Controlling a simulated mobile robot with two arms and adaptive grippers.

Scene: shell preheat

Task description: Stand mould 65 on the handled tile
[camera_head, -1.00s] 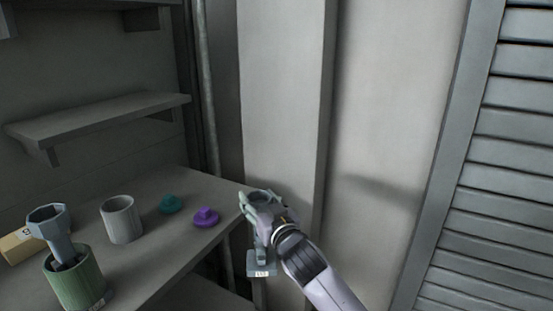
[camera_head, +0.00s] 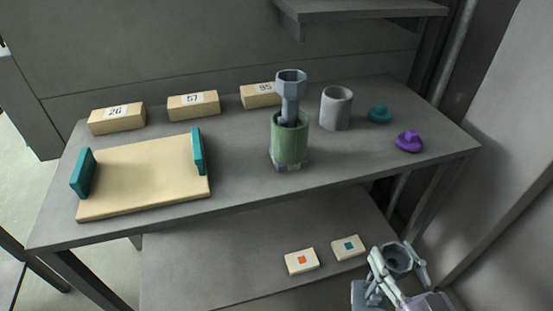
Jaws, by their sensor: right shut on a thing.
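The handled tile (camera_head: 145,178) is a pale beige slab with two teal upright handles. It lies bare on the left of the bench. My right gripper (camera_head: 396,272) is low at the bottom right, beyond the bench's front edge. It is shut on a blue-grey mould (camera_head: 397,257) with a flared cup top; its number cannot be read. Much of this mould is hidden by the gripper or cut off. A similar flared blue-grey piece (camera_head: 291,82) stands in a green cylinder (camera_head: 289,142) at mid-bench. My left gripper is out of view.
Beige blocks labelled 26 (camera_head: 117,121), 57 (camera_head: 193,107) and 95 (camera_head: 258,97) line the bench's back. A grey cup (camera_head: 336,107), a teal knobbed piece (camera_head: 380,113) and a purple one (camera_head: 408,142) stand right. Two marked cards (camera_head: 301,261) lie on the lower shelf.

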